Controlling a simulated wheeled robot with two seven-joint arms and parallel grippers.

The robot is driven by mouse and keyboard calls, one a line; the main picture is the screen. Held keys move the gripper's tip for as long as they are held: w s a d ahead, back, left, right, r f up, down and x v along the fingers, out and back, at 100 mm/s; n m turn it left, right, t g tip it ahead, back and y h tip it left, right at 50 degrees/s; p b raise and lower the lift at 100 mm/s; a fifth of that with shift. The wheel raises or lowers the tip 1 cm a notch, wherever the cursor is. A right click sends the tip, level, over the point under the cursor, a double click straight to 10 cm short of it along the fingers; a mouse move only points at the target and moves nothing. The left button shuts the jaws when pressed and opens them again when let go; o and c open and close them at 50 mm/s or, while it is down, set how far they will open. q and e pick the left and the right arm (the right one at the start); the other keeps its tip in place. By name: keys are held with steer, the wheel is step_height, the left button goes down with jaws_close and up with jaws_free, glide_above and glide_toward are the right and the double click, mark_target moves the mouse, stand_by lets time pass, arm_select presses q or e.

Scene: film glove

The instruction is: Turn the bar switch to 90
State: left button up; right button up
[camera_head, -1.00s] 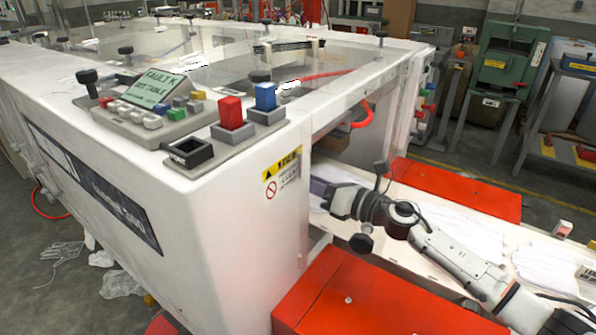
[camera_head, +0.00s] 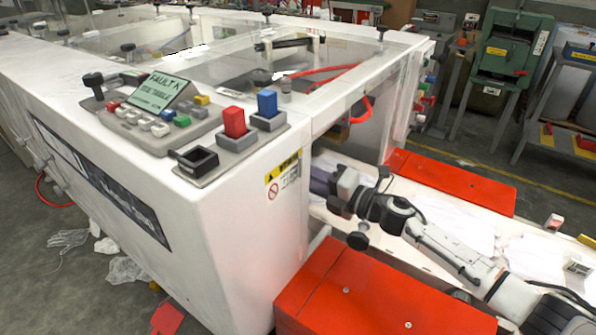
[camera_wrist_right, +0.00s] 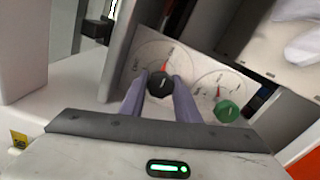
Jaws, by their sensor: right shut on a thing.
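The bar switch (camera_wrist_right: 160,84) is a round black knob with a red pointer mark above it, on a white dial panel in the right wrist view. My right gripper (camera_wrist_right: 160,92) has its two purple fingers on either side of this knob, shut on it. In the head view my right gripper (camera_head: 321,183) reaches into the opening at the white machine's right side, where the machine wall hides the dial. The pointer's exact angle and the dial's figures are too small to read. My left gripper is not in view.
A green knob (camera_wrist_right: 227,111) with its own dial sits just right of the black one. The white machine (camera_head: 215,230) carries a control panel with red (camera_head: 234,122) and blue (camera_head: 267,103) buttons. Red boxes (camera_head: 370,295) flank the white bed under my arm.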

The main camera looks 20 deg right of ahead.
steer(key=shift+m, duration=0.4)
steer(key=o, duration=1)
steer(key=shift+o, duration=0.2)
steer(key=b+v, duration=0.1)
steer(key=v, duration=0.9)
steer(key=shift+b, duration=0.35)
steer(key=shift+s+d, duration=0.15)
